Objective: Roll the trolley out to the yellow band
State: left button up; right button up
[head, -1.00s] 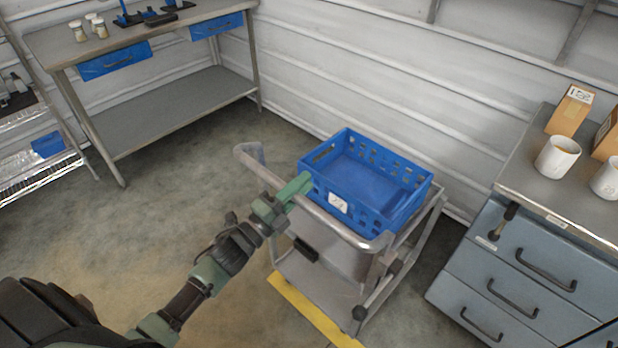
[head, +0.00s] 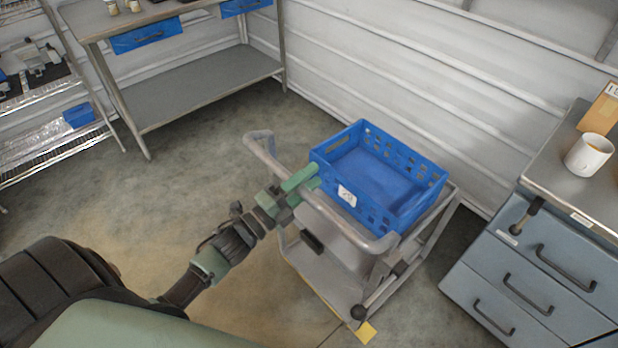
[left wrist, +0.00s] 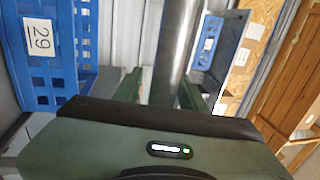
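The grey trolley (head: 322,282) stands in the middle of the head view, and a blue crate (head: 345,195) sits on its top. Its metal push handle (head: 347,229) faces me. My left gripper (head: 311,179) is shut on the handle; in the left wrist view the bar (left wrist: 172,62) runs between its green fingers (left wrist: 160,92). My right gripper is not in view.
A grey drawer cabinet (head: 520,262) with a white mug (head: 589,154) on top stands close to the trolley's right. A workbench (head: 200,92) and wire shelving (head: 60,146) are at the back left. The floor (head: 200,170) left of the trolley is clear.

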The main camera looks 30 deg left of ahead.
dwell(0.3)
pick_arm(q)
jog(key=b+v, duration=0.1)
jog(key=v, duration=0.6)
jog(key=shift+s+b, duration=0.3)
jog(key=shift+s, duration=0.05)
jog(key=shift+a, duration=0.1)
